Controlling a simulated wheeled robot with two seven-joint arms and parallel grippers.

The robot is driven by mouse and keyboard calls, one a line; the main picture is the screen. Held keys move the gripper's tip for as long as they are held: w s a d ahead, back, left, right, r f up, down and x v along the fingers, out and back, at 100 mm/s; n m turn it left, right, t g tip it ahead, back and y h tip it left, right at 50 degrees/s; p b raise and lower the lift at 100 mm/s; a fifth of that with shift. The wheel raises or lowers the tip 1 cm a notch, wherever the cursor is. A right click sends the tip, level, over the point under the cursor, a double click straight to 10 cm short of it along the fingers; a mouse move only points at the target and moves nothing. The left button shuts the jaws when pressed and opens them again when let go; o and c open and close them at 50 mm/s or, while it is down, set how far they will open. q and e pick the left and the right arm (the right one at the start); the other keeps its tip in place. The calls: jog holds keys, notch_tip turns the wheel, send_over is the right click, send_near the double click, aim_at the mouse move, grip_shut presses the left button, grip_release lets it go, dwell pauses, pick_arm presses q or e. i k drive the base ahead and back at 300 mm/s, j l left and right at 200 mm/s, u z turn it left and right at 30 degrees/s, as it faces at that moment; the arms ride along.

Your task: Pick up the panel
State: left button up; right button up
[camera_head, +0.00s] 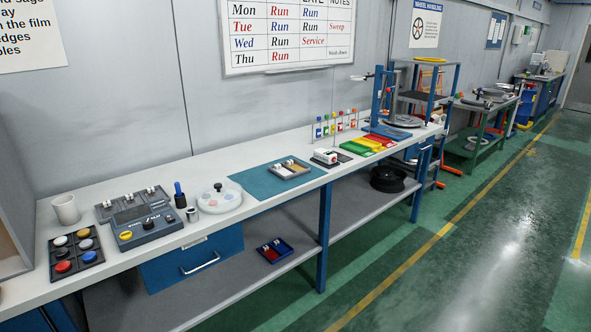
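A long white workbench (255,170) runs along the wall from the left front to the far right. A dark panel with round coloured buttons (76,252) lies at the bench's near left. A small grey tray with pale parts (287,169) lies on a teal mat (259,184). I cannot tell which of these is the panel. Neither of my grippers is in view.
A white mug (66,209), a dark blue-capped bottle (180,196) and a round white lidded dish (220,197) stand on the bench. Coloured trays (368,143) lie farther right. A blue drawer (194,263) and a lower shelf (300,228) are beneath. The green floor is clear.

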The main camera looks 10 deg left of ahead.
aim_at(294, 166)
jog(key=i, duration=1.05)
jog(key=i+u, duration=0.05)
